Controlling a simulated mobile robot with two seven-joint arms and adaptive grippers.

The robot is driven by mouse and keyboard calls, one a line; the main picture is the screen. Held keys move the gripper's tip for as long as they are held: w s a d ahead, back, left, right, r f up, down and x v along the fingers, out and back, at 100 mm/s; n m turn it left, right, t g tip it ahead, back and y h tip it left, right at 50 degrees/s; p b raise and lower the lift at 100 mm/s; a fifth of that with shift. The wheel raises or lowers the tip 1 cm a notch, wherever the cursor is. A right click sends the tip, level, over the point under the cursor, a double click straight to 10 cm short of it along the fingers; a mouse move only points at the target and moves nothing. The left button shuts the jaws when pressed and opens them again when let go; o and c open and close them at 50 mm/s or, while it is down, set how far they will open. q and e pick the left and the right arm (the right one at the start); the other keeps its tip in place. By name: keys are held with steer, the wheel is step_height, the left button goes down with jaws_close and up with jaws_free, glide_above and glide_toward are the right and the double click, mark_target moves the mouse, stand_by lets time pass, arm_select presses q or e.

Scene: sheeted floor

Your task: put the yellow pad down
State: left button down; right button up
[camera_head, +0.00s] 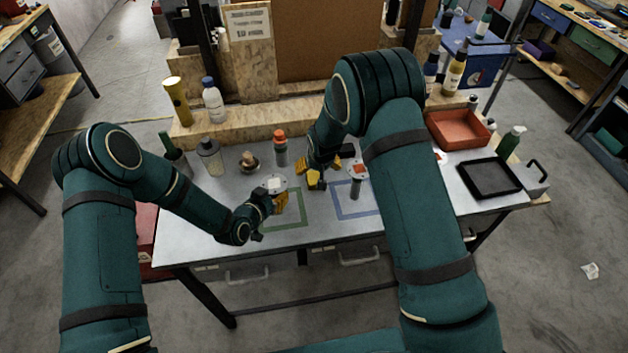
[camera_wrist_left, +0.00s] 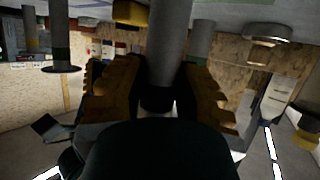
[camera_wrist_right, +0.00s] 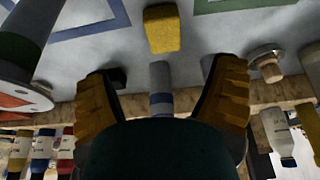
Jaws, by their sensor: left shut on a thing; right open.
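The yellow pad (camera_head: 315,180) is a small block on the grey table, just in front of my right gripper; it also shows in the right wrist view (camera_wrist_right: 162,30) and at the top of the left wrist view (camera_wrist_left: 130,13). My right gripper (camera_head: 320,166) is open, its yellow fingers apart with nothing between them, and the pad lies beyond the fingertips. My left gripper (camera_head: 279,201) is shut on a grey cylinder (camera_wrist_left: 168,45), which stands between its fingers, near the green outline; a pale disc (camera_head: 273,184) tops it.
A grey cylinder with a red-marked top (camera_head: 357,172) stands by the blue outline (camera_head: 343,213). An orange-topped cylinder (camera_head: 281,148) and a small round-topped object (camera_head: 248,161) stand behind. A black tray (camera_head: 489,194) and a red bin (camera_head: 458,143) are at right.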

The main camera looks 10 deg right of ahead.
mark_target(314, 178)
steer(key=x, duration=0.4)
steer(key=shift+a+x, duration=0.15)
steer(key=shift+x, duration=1.15)
steer(key=shift+a+x, duration=0.15)
steer(key=shift+x, duration=1.15)
steer(key=shift+s+f, duration=0.1)
steer(key=shift+s, duration=0.05)
steer(key=c, duration=1.4)
steer(key=shift+o, duration=0.2)
step_height(314, 178, up, 10)
steer(key=shift+r, duration=0.1)
